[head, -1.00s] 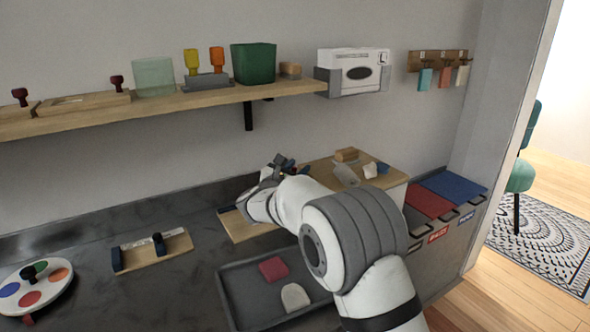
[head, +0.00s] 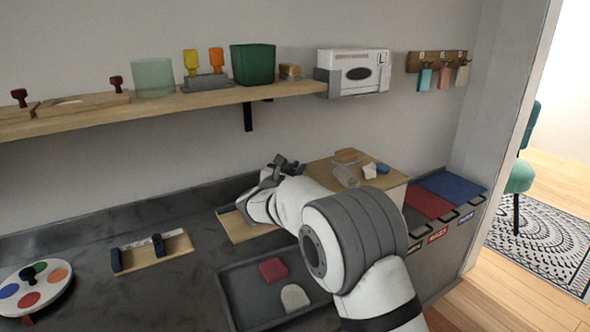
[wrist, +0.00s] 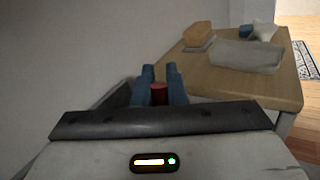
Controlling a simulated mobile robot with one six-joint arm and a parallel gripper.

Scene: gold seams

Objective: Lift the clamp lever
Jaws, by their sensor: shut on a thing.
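My gripper (head: 288,166) is at the back of the grey counter, beside the raised wooden block, above a wooden board (head: 246,231). In the wrist view its blue fingers (wrist: 160,80) are closed around a red, rounded end (wrist: 159,95), which looks like the grip of the clamp lever. The rest of the lever and its clamp are hidden behind my gripper and wrist.
The raised wooden top (head: 322,170) to the right holds several small pieces. A dark tray (head: 240,291) with a red block (head: 273,270) and a pale piece lies in front. A shelf (head: 190,100) runs above.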

